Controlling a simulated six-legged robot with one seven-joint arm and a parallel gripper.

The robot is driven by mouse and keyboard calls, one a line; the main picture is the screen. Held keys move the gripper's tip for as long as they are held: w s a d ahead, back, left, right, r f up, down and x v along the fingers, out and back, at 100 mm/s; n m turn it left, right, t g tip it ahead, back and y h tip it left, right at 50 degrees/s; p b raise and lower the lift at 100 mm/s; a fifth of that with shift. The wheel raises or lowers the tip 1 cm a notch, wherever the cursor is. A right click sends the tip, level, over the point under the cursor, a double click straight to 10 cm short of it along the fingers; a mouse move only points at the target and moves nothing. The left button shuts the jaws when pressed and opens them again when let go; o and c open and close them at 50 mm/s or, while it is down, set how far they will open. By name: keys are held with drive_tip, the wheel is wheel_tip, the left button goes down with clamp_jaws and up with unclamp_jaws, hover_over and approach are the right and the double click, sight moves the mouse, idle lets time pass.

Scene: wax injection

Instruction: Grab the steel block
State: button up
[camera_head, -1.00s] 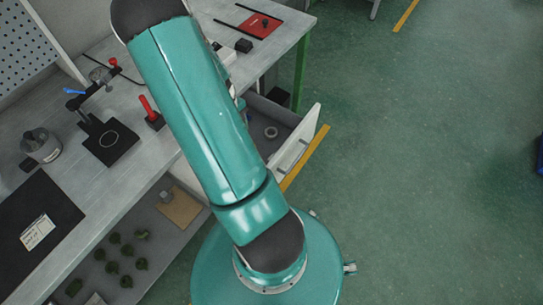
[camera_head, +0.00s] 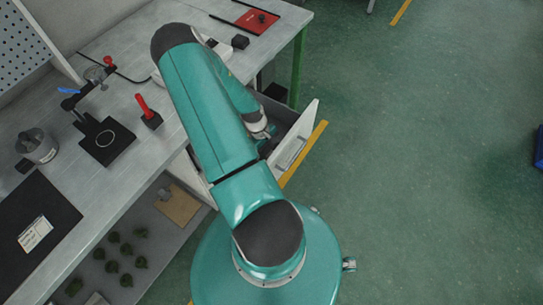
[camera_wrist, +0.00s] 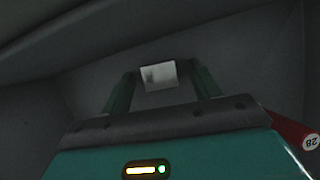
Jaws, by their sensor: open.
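The steel block (camera_wrist: 158,75) shows in the wrist view as a small pale grey block inside a dark drawer. My gripper (camera_wrist: 164,80) is open, with one finger at each side of the block. I cannot tell whether the fingers touch it or how far beyond them it lies. In the head view, the end of my arm reaches into the open drawer (camera_head: 307,120). The block and the fingertips are hidden there.
The drawer walls (camera_wrist: 40,120) surround my gripper. A red cylinder marked 28 (camera_wrist: 293,130) lies close at its right. On the workbench (camera_head: 180,35) stand a red-handled tool (camera_head: 149,112) and a black clamp stand (camera_head: 104,140).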

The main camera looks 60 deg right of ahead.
drive_tip(key=shift+f, duration=0.15)
drive_tip(key=c, duration=1.1)
drive_tip(key=shift+c, duration=0.7)
